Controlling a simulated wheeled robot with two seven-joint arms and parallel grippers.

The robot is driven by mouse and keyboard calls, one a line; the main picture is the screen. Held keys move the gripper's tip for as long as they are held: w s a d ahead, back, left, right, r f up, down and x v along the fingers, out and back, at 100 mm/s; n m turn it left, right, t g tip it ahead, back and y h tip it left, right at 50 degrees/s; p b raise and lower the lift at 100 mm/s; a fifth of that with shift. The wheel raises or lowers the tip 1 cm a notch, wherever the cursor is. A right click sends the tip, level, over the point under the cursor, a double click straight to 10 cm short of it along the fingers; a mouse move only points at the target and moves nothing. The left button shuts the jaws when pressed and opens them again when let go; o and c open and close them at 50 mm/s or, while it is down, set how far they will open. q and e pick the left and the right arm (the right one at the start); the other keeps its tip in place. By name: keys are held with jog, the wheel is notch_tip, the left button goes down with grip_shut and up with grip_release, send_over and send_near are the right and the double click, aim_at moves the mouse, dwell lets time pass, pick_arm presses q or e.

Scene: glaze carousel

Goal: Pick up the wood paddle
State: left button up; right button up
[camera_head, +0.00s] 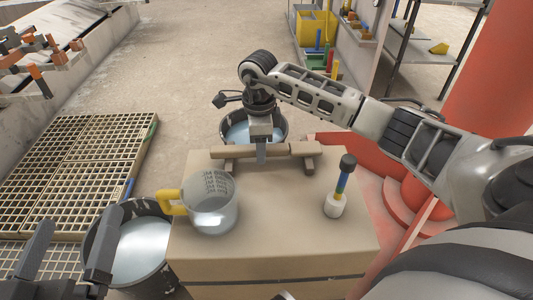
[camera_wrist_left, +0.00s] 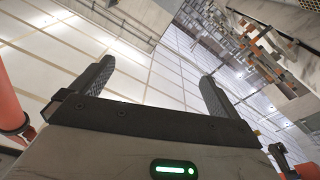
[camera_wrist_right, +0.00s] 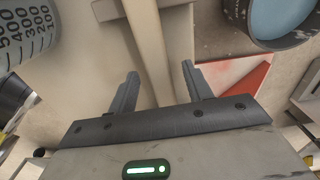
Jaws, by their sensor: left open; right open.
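The wood paddle (camera_head: 298,148), a long pale brown bar, lies across two small wooden rests (camera_head: 309,164) at the back of the tan box top. My right gripper (camera_head: 262,152) points down at its middle and hides part of it. In the right wrist view the paddle (camera_wrist_right: 178,40) runs up from between the open fingers (camera_wrist_right: 160,74). I cannot tell how deep it sits between them. My left gripper (camera_head: 70,255) is open and empty at the lower left, away from the paddle. Its fingers (camera_wrist_left: 155,80) also show in the left wrist view.
On the box (camera_head: 275,237) stand a clear measuring jug (camera_head: 211,214) with a yellow handle and a small white-based tool (camera_head: 334,205) with a dark top. Buckets stand behind (camera_head: 283,124) and left (camera_head: 103,252) of the box. Grates (camera_head: 85,165) lie at left.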

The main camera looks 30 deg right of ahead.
grip_shut()
jog(key=shift+r, duration=0.15)
